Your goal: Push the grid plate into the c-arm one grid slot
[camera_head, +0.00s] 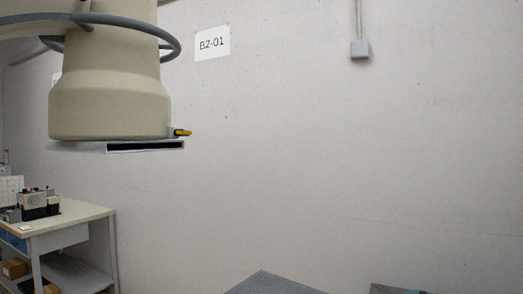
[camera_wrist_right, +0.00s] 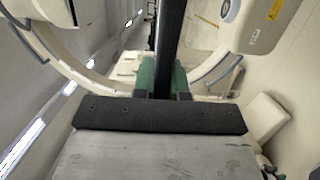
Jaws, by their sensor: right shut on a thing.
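In the head view the c-arm's beige round head (camera_head: 110,105) hangs at upper left. The grid slot (camera_head: 146,147) is a dark, flat opening in the frame under it, with a small yellow latch (camera_head: 182,132) above its right end. In the right wrist view my right gripper (camera_wrist_right: 163,78), with green fingers, is shut on a dark narrow strip, which looks like the grid plate (camera_wrist_right: 171,30) seen edge-on. The plate points away from the hand. Its far end and its distance from the slot cannot be told. My left gripper is not in view.
A workbench (camera_head: 75,218) with equipment stands at lower left. A grey flat corner (camera_head: 275,283) shows at the bottom edge; what it belongs to is unclear. A pale wall (camera_head: 330,150) fills the background. White curved c-arm parts (camera_wrist_right: 75,65) surround the gripper in the wrist view.

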